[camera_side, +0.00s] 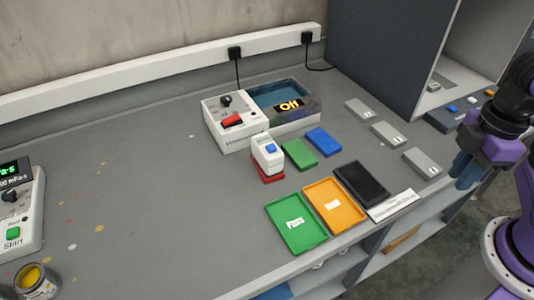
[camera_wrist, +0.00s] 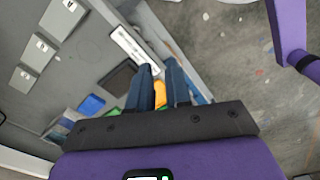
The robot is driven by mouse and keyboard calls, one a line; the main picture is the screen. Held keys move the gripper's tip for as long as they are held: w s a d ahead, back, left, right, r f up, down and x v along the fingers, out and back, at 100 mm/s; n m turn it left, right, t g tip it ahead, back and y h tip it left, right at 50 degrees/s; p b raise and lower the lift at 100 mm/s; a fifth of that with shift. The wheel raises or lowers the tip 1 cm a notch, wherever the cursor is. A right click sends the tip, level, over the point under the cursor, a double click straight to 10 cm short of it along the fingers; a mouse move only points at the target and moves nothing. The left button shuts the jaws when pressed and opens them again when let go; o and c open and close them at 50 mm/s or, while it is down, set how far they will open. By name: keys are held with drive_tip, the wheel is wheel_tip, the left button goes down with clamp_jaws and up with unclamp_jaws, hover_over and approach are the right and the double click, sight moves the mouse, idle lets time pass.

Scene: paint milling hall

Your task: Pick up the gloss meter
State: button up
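The likely gloss meter is a small white box with a blue button (camera_side: 268,149). It stands on a red block (camera_side: 268,174) near the middle of the bench in the side view, beside a green block. I cannot make it out in the wrist view. My gripper (camera_side: 466,170) is at the right of the side view, beyond the bench's front right part and well apart from the white box. In the wrist view my gripper (camera_wrist: 160,66) has its two blue fingers apart, with nothing held between them; an orange tray shows in the gap.
Green (camera_side: 287,236), orange (camera_side: 346,218) and black (camera_side: 370,174) trays lie along the front edge. A white machine with a red switch (camera_side: 226,132) and a basin marked "Off" stand behind. Grey blocks (camera_side: 387,135) lie at right.

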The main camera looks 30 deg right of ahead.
drive_tip(key=o, duration=1)
wheel_tip(320, 180, up, 4)
drive_tip(key=m, duration=1.3)
hover_over(265, 144)
wheel_tip(265, 144, down, 12)
drive_tip(key=shift+f, duration=0.1)
drive_tip(key=shift+s+d+f, duration=0.1)
drive_tip(key=shift+s+f, duration=0.05)
drive_tip(key=shift+f, duration=1.15)
drive_tip(key=shift+s+d+f, duration=0.1)
drive_tip(key=shift+f, duration=1.2)
